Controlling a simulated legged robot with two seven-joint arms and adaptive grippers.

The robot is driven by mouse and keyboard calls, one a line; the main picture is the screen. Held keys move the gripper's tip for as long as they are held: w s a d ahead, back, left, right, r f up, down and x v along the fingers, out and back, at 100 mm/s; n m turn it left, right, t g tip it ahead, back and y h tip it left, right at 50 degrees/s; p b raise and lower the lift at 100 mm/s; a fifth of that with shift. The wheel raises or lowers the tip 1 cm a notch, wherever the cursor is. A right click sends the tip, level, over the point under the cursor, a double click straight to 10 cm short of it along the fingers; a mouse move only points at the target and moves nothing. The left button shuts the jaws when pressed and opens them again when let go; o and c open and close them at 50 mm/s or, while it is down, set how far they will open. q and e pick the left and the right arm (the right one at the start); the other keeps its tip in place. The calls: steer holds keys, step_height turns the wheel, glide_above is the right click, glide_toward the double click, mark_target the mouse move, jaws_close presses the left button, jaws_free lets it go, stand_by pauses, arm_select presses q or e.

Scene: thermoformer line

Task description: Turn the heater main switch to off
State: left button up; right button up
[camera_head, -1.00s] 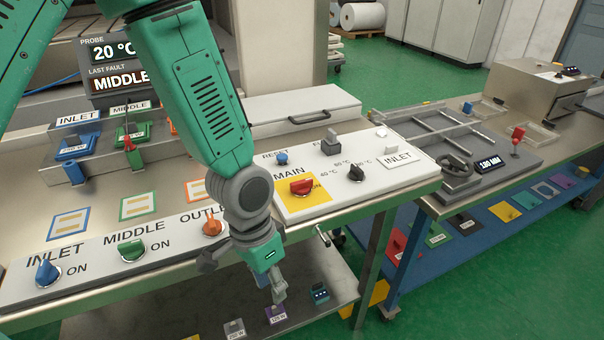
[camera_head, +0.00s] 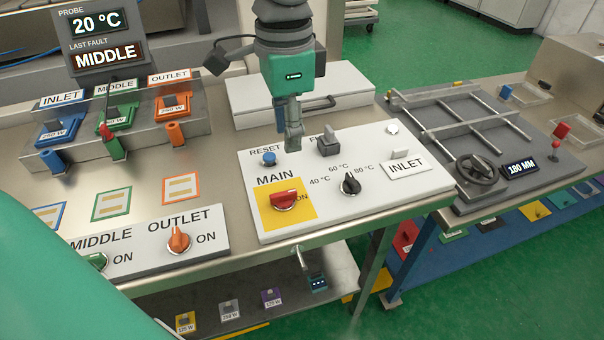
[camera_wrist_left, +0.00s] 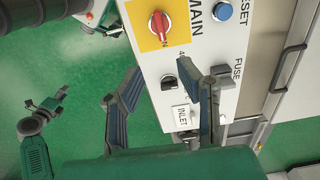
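The heater main switch (camera_head: 284,200) is a red knob on a yellow square marked MAIN. Its handle lies toward the word ON, and nothing touches it. It also shows in the wrist view as a red knob (camera_wrist_left: 160,26). My left gripper (camera_head: 293,142) hangs over the back of the white panel, between the blue RESET button (camera_head: 269,158) and the grey fuse switch (camera_head: 328,143), behind the main switch. In the wrist view its fingers (camera_wrist_left: 177,74) are apart with nothing between them. A second gripper (camera_wrist_left: 48,108), seemingly my right, shows small over the floor; its fingers are unclear.
A black temperature knob (camera_head: 350,184) and an INLET plate (camera_head: 404,167) sit right of the main switch. The orange OUTLET knob (camera_head: 179,239) is to its left. A grey box with a handle (camera_head: 300,92) stands behind the panel.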

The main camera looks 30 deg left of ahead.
mark_target(282, 192)
arm_select(q)
steer(key=f, duration=0.3)
steer(key=a+f+b, duration=0.1)
steer(key=f, duration=0.3)
steer(key=a+f, duration=0.1)
steer(key=f, duration=0.2)
steer(key=shift+s+a+f, duration=0.15)
steer(key=shift+s+f, duration=0.1)
steer(key=shift+f, duration=0.05)
steer(key=shift+s+d+f+b, duration=0.1)
steer(key=shift+d+f+b, duration=0.2)
steer(key=shift+f, duration=0.3)
steer(key=shift+s+d+f+b, duration=0.15)
steer(key=shift+d+f, duration=0.15)
steer(key=shift+f, duration=0.3)
steer(key=shift+w+d+f, duration=0.15)
steer(key=shift+d+f, duration=0.05)
steer(key=shift+d, duration=0.25)
steer(key=shift+a, duration=0.7)
jaws_close()
steer(key=shift+d, duration=0.1)
arm_select(e)
steer(key=shift+s+a+f, duration=0.25)
steer(key=shift+f, duration=0.2)
steer(key=shift+s+a+f, duration=0.2)
steer(key=shift+f, duration=0.2)
